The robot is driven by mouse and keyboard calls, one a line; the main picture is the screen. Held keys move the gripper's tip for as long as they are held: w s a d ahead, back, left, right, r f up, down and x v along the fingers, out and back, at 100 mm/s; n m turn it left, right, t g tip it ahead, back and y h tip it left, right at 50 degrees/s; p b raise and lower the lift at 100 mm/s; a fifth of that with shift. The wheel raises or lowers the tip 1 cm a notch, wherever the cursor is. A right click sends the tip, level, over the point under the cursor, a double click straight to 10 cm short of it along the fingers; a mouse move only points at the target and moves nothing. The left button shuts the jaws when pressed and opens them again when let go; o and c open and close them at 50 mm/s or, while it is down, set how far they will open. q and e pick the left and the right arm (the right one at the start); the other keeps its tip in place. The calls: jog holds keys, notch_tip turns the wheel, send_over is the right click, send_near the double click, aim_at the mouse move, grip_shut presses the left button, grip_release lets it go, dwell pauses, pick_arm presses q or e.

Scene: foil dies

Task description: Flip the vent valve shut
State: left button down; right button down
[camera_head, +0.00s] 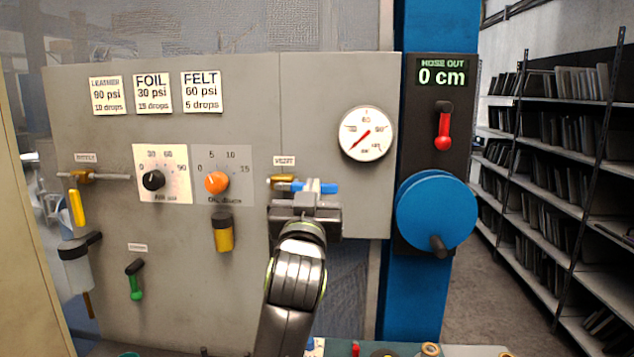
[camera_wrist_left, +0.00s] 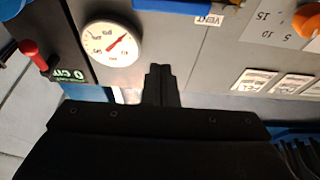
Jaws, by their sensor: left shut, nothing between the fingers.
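The vent valve is a brass body (camera_head: 284,181) on the grey panel, under a small VENT label (camera_head: 284,160). Its blue lever (camera_head: 330,188) lies level and points right. In the left wrist view, which is turned over, the blue lever (camera_wrist_left: 172,6) is cut by the top edge, beside the VENT label (camera_wrist_left: 209,20). My left gripper (camera_head: 313,186) is shut and empty. It hides the lever's middle in the head view. In the left wrist view the shut fingertips (camera_wrist_left: 160,70) show apart from the lever; I cannot tell the depth gap. My right gripper is out of view.
A pressure gauge (camera_head: 367,134) is right of the valve. A black knob (camera_head: 153,180) and an orange knob (camera_head: 216,182) are to its left. A blue hose reel (camera_head: 436,210) and a red lever (camera_head: 443,130) stand farther right. A green lever (camera_head: 135,281) is low left.

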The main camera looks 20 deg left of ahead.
pick_arm(q)
jog(key=p+x, duration=0.4)
jog(key=x, duration=0.5)
jog(key=shift+s+f+p, duration=0.1)
jog(key=shift+f+p, duration=0.4)
jog(key=shift+f, duration=1.55)
jog(key=shift+f, duration=0.15)
